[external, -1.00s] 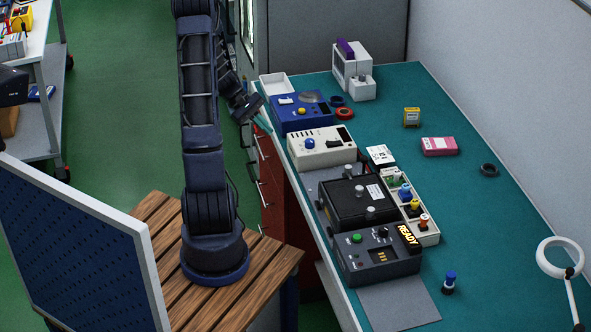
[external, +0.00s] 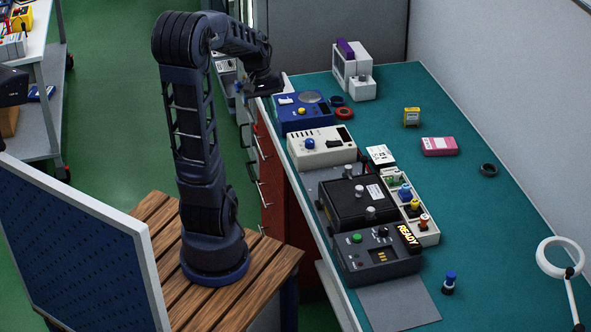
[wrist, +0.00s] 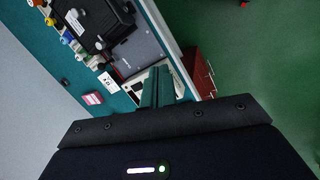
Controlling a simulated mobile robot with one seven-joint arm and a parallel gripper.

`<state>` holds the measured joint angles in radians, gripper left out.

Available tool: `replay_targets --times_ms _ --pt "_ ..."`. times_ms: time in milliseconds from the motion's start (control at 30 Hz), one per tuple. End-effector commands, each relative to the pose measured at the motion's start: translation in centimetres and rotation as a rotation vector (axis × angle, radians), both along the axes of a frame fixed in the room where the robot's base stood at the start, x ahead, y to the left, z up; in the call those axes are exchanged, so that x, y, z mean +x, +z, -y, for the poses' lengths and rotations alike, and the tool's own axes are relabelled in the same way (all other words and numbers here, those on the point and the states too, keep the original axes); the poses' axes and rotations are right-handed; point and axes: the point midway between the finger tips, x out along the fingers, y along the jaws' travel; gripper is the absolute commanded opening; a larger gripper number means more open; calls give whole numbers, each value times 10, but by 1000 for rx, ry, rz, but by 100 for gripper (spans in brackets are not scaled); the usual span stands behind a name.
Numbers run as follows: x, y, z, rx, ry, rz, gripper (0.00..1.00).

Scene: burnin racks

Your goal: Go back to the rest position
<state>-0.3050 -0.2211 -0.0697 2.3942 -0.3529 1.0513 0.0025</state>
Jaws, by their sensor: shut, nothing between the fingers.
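My gripper (external: 246,92) is at the end of my bent arm, raised beside the left edge of the bench near its far end. Its fingers are small and partly hidden in the external view. In the wrist view the fingers (wrist: 160,86) stand close together and hold nothing. The bench's edge, a drawer front and the green floor show beyond them. My arm stands upright from its base, with the forearm folded over to the right at the top.
The bench (external: 480,240) carries a blue device (external: 290,122), a cream device (external: 325,155), a black box (external: 350,205) and a grey unit showing READY (external: 365,265). A red drawer cabinet (external: 275,180) stands below. A perforated panel (external: 80,250) stands front left.

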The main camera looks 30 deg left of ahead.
Motion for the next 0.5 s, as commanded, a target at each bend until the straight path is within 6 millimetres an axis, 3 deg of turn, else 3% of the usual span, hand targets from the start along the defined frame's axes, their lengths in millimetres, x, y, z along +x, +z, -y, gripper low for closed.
replay_targets --times_ms 500 --pt "-74 56 21 245 -235 263 0"
